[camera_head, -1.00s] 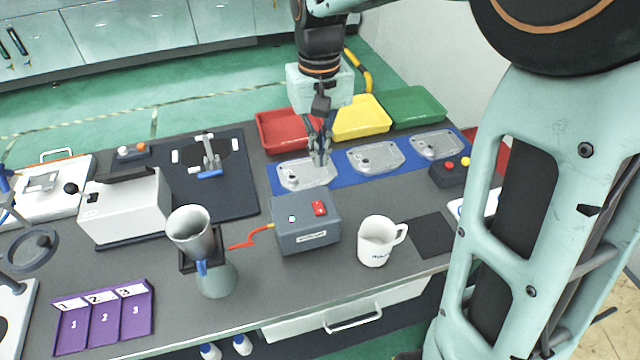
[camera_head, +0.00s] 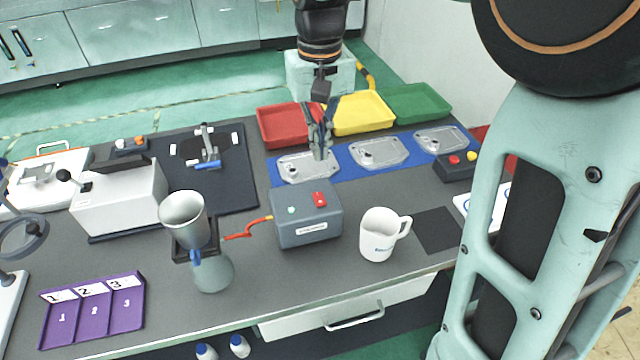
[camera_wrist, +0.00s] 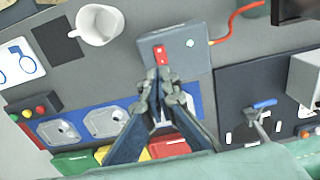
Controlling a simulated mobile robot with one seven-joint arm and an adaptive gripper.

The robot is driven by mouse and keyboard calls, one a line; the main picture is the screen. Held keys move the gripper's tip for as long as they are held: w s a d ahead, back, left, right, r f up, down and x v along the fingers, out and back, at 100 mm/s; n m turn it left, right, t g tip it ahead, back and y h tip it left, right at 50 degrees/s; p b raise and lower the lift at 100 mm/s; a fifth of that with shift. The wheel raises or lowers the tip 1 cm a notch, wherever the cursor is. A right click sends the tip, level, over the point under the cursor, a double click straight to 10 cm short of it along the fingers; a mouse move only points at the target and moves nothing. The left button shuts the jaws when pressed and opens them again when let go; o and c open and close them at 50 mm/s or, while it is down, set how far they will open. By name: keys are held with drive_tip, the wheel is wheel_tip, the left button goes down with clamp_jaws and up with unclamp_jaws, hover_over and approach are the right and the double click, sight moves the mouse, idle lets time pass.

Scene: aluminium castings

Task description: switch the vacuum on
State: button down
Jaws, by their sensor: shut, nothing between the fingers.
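The vacuum pump (camera_head: 306,231) is a grey box with a white label, near the middle of the table. Its red switch (camera_head: 319,199) and a small pale green lamp (camera_head: 291,210) are on top. An orange-red hose (camera_head: 246,231) leads from it toward a flask (camera_head: 213,273) with a funnel. My gripper (camera_head: 320,157) is shut and empty, pointing down behind the box, in front of the red tray in the picture. In the wrist view, my gripper's fingertips (camera_wrist: 161,76) are close to the red switch (camera_wrist: 160,55); contact cannot be told.
A white mug (camera_head: 378,237) stands right of the pump. Flat metal castings (camera_head: 378,153) lie on a blue mat behind it. Red (camera_head: 268,132), yellow (camera_head: 376,122) and green (camera_head: 430,110) trays stand at the back. A small button box (camera_head: 455,170) is at the right.

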sight(319, 199)
wheel_tip(319, 199, down, 12)
drive_tip(key=shift+f, duration=0.25)
idle(0.4)
drive_tip(key=f+t+b, duration=0.1)
drive_tip(key=b, duration=0.2)
drive_tip(key=shift+s, duration=0.2)
drive_tip(key=shift+s+d+b, duration=0.1)
drive_tip(key=shift+s+b, duration=0.05)
drive_tip(key=shift+b, duration=0.15)
drive_tip(key=shift+s, duration=0.1)
drive_tip(key=shift+s+f, duration=0.1)
drive_tip(key=shift+f, duration=0.05)
drive_tip(key=shift+w+r+p, duration=0.25)
drive_tip(key=shift+w+p, duration=0.05)
drive_tip(key=shift+w, duration=0.5)
